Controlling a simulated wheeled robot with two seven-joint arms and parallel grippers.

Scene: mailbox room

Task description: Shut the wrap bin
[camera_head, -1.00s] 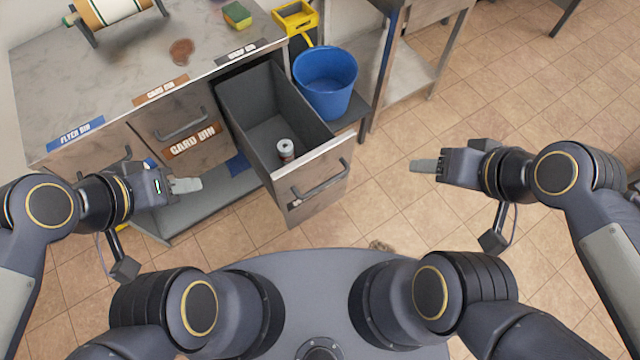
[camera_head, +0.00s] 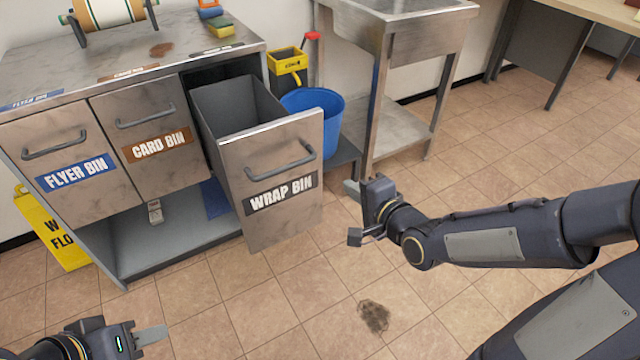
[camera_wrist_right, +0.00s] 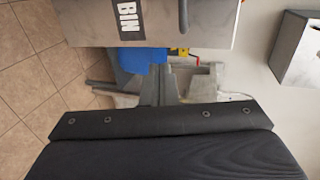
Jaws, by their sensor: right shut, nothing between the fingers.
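The wrap bin (camera_head: 272,185) is a steel-fronted drawer, pulled well out of the counter at its right end. Its grey inside shows from above, and its front carries a bar handle and a black WRAP BIN label. My right gripper (camera_head: 352,188) is shut and empty, just right of the bin's front and apart from it in the head view. In the right wrist view the fingers (camera_wrist_right: 165,84) point toward the bin front (camera_wrist_right: 150,22), which lies across the top. My left gripper (camera_head: 152,336) is low at the left, away from the bin; its fingers look together with nothing visible in them.
The flyer bin (camera_head: 60,160) and card bin (camera_head: 145,125) are closed to the left. A blue bucket (camera_head: 330,110) stands right behind the wrap bin, with a steel table (camera_head: 400,60) beyond it. A yellow floor sign (camera_head: 50,235) is at the left. Open tiles lie in front.

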